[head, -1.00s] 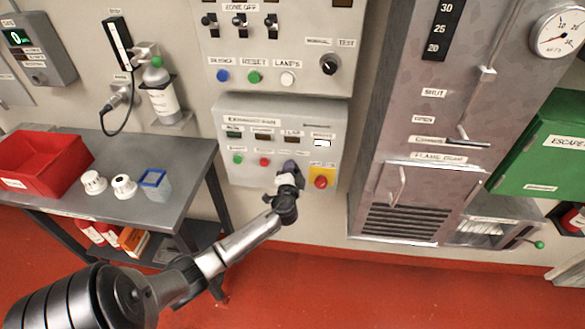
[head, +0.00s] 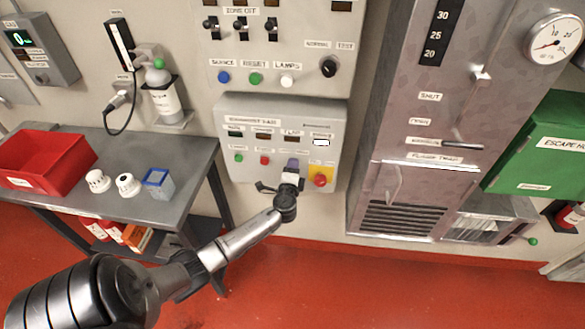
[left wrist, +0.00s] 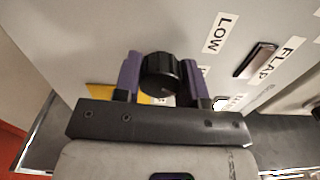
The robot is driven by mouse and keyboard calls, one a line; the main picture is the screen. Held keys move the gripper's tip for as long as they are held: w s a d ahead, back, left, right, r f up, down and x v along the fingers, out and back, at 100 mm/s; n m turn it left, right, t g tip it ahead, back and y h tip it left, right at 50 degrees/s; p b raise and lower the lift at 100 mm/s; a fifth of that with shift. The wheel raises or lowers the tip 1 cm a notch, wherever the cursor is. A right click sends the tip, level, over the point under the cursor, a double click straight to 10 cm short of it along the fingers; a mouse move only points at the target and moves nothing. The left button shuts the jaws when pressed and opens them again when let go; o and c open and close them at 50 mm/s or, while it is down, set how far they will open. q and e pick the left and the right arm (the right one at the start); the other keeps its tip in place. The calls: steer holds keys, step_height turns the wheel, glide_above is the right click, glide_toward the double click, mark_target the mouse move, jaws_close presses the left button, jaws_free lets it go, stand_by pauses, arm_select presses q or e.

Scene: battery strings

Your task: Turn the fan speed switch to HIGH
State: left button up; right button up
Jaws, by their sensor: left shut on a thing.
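The fan speed switch is a round black knob (left wrist: 160,77) on the grey extract fan panel (head: 232,178). In the left wrist view it sits between the purple fingers of my left gripper (left wrist: 160,80), which is shut on it. A LOW label (left wrist: 221,33) is on the panel up and right of the knob. The knob's pointer and any HIGH label cannot be made out. In the head view my left gripper (head: 291,166) reaches the lower right part of the panel and hides the knob. My right gripper is not in view.
Right beside the gripper is a red button (head: 320,180) on a yellow plate. Green (head: 239,157) and red (head: 264,160) buttons lie to its left. A damper lever (head: 463,145) sticks out at right. A metal table (head: 190,160) with a red bin (head: 45,160) stands left.

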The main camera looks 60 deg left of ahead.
stand_by(0.4)
arm_select(q)
steer(key=o, duration=0.9)
steer(key=p+v, duration=0.1)
steer(key=v, duration=1.3)
